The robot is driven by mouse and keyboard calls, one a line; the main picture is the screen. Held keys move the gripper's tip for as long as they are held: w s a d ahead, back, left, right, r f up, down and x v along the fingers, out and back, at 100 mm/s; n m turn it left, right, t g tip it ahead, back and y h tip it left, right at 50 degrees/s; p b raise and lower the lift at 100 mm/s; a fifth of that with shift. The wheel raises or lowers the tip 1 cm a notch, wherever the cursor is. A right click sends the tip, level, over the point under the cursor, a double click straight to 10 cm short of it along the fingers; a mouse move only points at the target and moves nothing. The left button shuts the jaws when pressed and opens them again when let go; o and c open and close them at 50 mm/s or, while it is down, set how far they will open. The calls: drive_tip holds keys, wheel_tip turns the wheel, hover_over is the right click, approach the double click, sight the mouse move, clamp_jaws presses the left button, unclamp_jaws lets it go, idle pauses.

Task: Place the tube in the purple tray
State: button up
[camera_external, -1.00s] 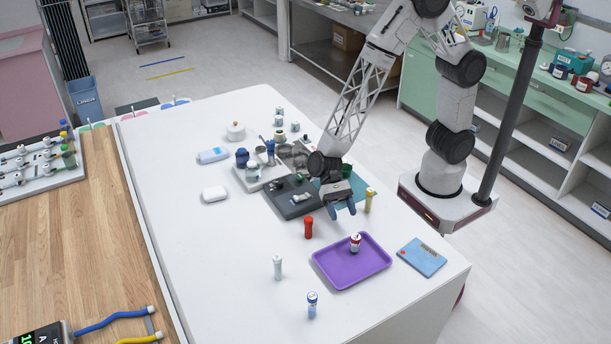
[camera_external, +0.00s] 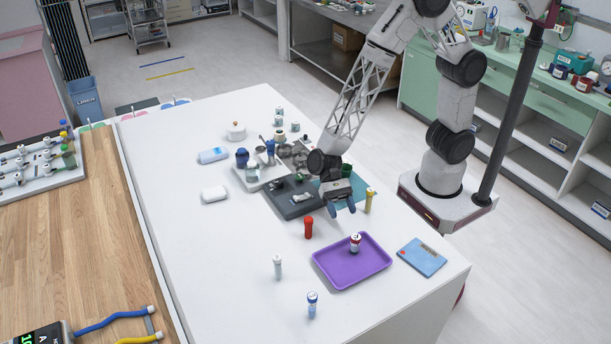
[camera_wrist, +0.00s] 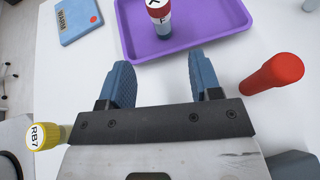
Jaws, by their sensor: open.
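The purple tray (camera_external: 335,274) lies near the table's front right; its rim also shows in the wrist view (camera_wrist: 215,42). Outside the tray stand a red tube (camera_external: 308,228), a yellow tube (camera_external: 369,201), a pale grey tube (camera_external: 277,267) and a blue-and-white tube (camera_external: 312,304). My gripper (camera_external: 342,209) is open and empty behind the tray, between the red tube (camera_wrist: 272,75) and the yellow tube (camera_wrist: 43,136).
A blue flat device (camera_external: 421,257) lies right of the tray, near the table edge. A dark tray (camera_external: 296,204) and metal dishes with small jars are behind and left of my gripper. A white case (camera_external: 214,194) lies farther left. The table's front left is mostly clear.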

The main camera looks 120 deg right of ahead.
drive_tip(key=s+d+r+n+h, duration=0.3)
drive_tip(key=s+r+n, duration=0.3)
drive_tip(key=s, duration=0.4)
drive_tip(key=s+d+r+n+h, duration=0.4)
drive_tip(key=s+r+n+h, duration=0.2)
drive_tip(key=s+r, duration=0.3)
drive_tip(key=s+d+r+n+h, duration=0.3)
drive_tip(key=s+r+n, duration=0.5)
drive_tip(key=s, duration=0.3)
drive_tip(key=shift+s+d+h, duration=0.2)
drive_tip(key=shift+s+h, duration=0.15)
drive_tip(key=shift+h, duration=0.35)
